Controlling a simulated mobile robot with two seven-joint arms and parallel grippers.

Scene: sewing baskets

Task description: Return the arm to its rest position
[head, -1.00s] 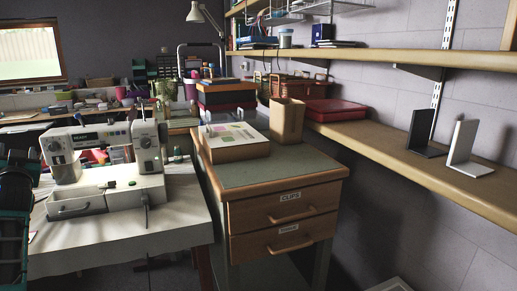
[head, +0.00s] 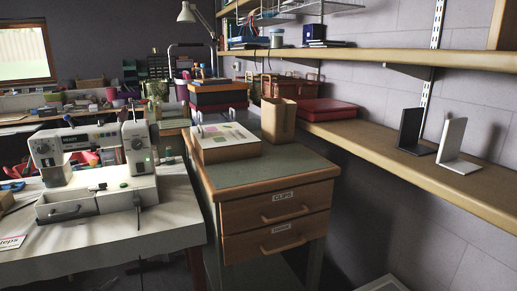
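Neither of my grippers shows in the head view, and no part of my arms is visible. The room ahead holds a white sewing machine (head: 95,165) on a table with a pale cloth (head: 120,238) at the left. A wooden drawer cabinet (head: 275,220) with a green-grey top stands in the middle. What either gripper holds, if anything, cannot be seen.
On the cabinet are a flat box with a patterned lid (head: 225,141) and a tan upright box (head: 278,120). A wooden shelf (head: 400,160) on the right carries a black bookend (head: 411,130), a white bookend (head: 454,147) and a red case (head: 322,109). A card (head: 12,243) lies at the table's left.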

